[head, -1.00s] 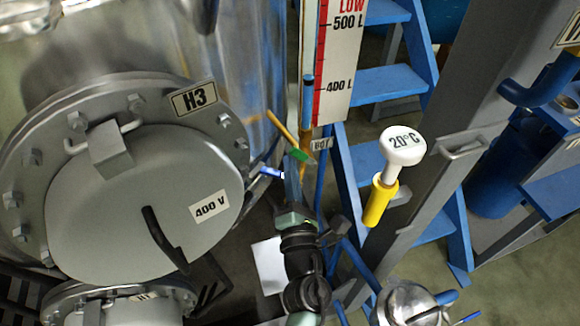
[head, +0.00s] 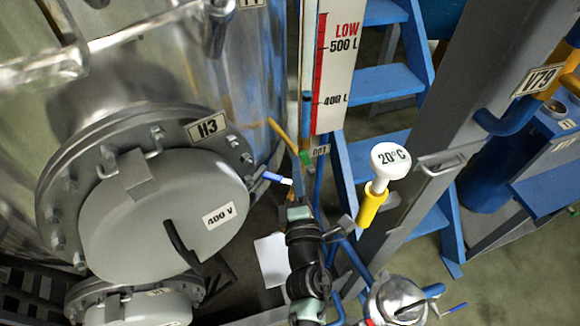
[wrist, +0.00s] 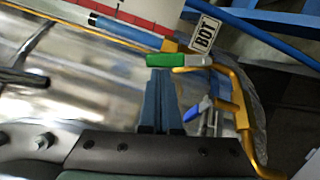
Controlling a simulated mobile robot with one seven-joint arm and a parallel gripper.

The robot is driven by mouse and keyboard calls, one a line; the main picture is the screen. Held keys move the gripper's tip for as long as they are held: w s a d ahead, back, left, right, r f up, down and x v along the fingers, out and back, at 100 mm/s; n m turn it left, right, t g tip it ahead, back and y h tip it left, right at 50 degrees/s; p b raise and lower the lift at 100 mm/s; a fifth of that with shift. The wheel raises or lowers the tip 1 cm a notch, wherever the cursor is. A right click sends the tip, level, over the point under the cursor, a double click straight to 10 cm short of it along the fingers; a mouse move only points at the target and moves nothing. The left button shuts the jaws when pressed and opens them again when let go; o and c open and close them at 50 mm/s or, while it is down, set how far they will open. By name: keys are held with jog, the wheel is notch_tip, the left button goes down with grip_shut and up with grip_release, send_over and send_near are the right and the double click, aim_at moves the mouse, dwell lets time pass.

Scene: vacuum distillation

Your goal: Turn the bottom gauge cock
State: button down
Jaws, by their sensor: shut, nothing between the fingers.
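The bottom gauge cock has a green handle (wrist: 166,60) on brass-coloured pipework under the BOT tag (wrist: 203,33) in the wrist view. The green handle (head: 306,157) also shows small in the head view, beside the BOT tag (head: 320,151). My gripper (wrist: 160,74) is shut and empty, its two blue fingers side by side. The fingertips appear just below the green handle in the wrist view; I cannot tell whether they touch it. In the head view my gripper (head: 304,175) reaches up toward the cock, partly hidden by my dark wrist.
A level scale (head: 335,70), a blue stepladder (head: 378,96) and a grey post (head: 440,130) stand to the right.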

jog(key=shift+w+d+r+m+p, duration=0.15)
jog(key=shift+d+r+m+p, duration=0.25)
jog(key=shift+m+p, duration=0.6)
jog(key=shift+f, duration=0.1)
jog(key=shift+g, duration=0.3)
